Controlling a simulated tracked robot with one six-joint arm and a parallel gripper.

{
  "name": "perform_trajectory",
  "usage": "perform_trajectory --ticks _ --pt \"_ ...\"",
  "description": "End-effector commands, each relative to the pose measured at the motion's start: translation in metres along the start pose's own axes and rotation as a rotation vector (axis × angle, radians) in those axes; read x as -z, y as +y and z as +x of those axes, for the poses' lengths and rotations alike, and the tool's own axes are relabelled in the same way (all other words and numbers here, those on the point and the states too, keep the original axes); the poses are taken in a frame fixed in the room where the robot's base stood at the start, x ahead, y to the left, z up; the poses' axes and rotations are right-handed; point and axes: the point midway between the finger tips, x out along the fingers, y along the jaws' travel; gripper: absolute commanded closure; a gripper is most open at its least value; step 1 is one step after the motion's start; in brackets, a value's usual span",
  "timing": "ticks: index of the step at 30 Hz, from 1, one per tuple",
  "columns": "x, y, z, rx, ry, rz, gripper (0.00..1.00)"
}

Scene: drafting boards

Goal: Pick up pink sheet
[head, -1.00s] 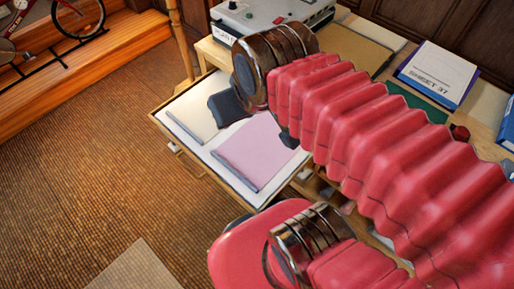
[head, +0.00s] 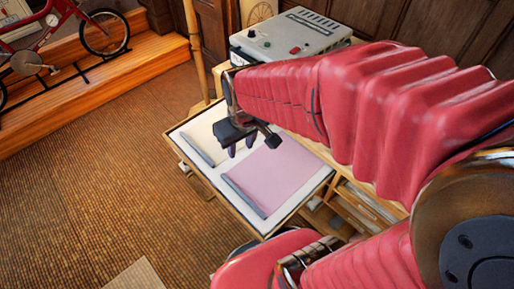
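The pink sheet (head: 268,176) lies flat on the white surface of a wooden-edged drawer or tray (head: 278,215), with a grey strip along its lower left edge. A cream sheet (head: 207,138) lies beside it to the left. My gripper (head: 240,148) points down above the two sheets, near the pink sheet's upper left corner. Its two dark fingers show with a gap between them and nothing held. I cannot tell the exact height above the sheet.
A grey control box (head: 291,35) with knobs stands behind the drawer. Wooden compartments (head: 350,208) are at its right. A red bicycle (head: 62,38) stands on a wooden step at the upper left. The brown floor at left is clear.

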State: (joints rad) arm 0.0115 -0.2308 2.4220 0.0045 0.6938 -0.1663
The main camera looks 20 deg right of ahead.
Motion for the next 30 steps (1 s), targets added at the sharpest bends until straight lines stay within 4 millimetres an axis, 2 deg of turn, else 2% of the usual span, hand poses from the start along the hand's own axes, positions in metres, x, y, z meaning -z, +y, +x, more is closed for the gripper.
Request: perform_trajectory --ticks 1,11,21,25,30 --pt "0.001 0.0 0.012 0.003 -0.02 -0.009 0.66" --pt "0.0 0.001 0.083 0.023 -0.121 -0.074 0.66" --pt "-0.015 -0.001 0.158 0.049 -0.22 -0.138 0.66" --pt "-0.021 -0.002 0.175 0.057 -0.243 -0.154 0.66" --pt "-0.023 -0.002 0.183 0.059 -0.25 -0.162 0.66"
